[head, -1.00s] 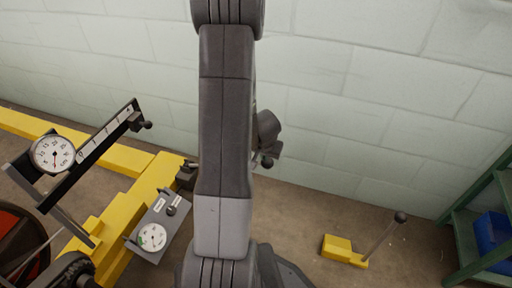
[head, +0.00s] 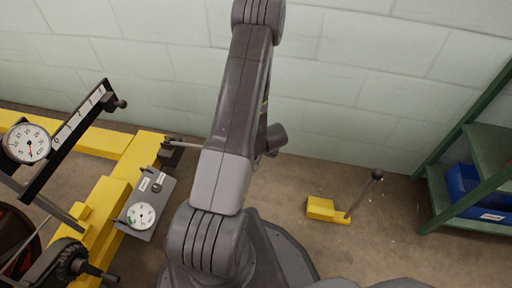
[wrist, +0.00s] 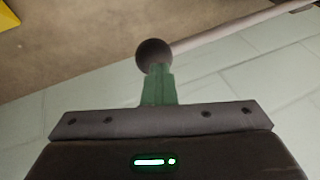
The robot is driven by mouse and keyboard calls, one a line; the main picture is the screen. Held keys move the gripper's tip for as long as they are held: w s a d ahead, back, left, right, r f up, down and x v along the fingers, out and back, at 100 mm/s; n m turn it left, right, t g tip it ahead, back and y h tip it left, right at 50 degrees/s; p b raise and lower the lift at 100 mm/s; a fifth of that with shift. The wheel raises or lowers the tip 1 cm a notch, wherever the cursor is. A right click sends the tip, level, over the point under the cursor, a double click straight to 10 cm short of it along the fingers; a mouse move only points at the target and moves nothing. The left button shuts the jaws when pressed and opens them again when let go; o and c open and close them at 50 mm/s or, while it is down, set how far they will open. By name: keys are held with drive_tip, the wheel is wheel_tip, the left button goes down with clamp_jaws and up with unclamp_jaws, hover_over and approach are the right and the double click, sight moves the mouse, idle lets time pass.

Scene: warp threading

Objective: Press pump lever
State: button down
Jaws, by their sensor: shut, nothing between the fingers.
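A grey lever rod (head: 188,145) runs right from a dark bracket on the yellow frame and passes behind my arm. The green fingers are shut and empty. They overlap the knob's lower edge; I cannot tell whether they touch. In the head view my arm hides most of the gripper.
A grey gauge panel (head: 148,203) and a tilted beam with a round dial (head: 27,143) stand at left. A yellow floor unit (head: 323,209) with an upright knobbed lever (head: 364,193) stands right of my arm. A green shelf (head: 455,200) holds a blue bin (head: 480,194).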

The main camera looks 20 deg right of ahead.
drive_tip(key=shift+s+d+f, duration=0.1)
drive_tip(key=shift+s+f, duration=0.15)
drive_tip(key=shift+f, duration=0.55)
drive_tip(key=shift+f+b, duration=0.1)
drive_tip(key=shift+b, duration=0.25)
drive_tip(key=shift+d+r+p, duration=0.1)
drive_tip(key=shift+r+p, duration=0.45)
drive_tip(key=shift+r, duration=0.05)
wheel_tip(320, 180, up, 4)
drive_tip(key=p, duration=0.3)
drive_tip(key=shift+r, duration=0.15)
drive_tip(key=p+v, duration=0.4)
drive_tip(key=v, duration=0.6)
drive_tip(key=shift+s, duration=0.15)
drive_tip(key=shift+d, duration=0.1)
